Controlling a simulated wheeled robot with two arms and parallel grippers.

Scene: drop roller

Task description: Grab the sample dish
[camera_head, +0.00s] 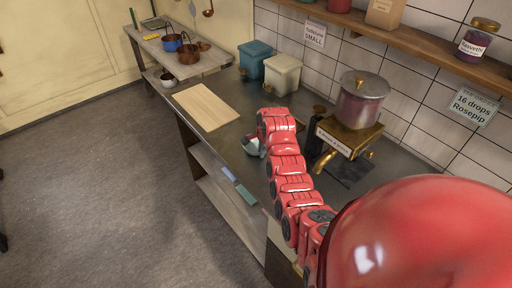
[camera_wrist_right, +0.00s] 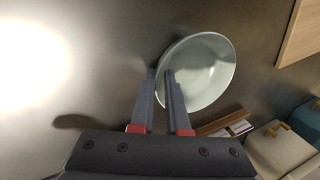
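The sample dish is a pale, shallow round bowl (camera_wrist_right: 207,68) over the dark worktop in the right wrist view. My right gripper (camera_wrist_right: 161,76) is at the near left rim of the dish. One finger is over the inside of the bowl and the other is outside the rim. A narrow gap shows between the fingers, and I see no firm contact with the wall. My left gripper is not in view.
A wooden board (camera_head: 206,106) lies left of the dish. Blue (camera_head: 255,59) and cream (camera_head: 282,73) canisters stand behind, against the tiled wall. A brass dispenser (camera_head: 350,130) with a jar stands to the right.

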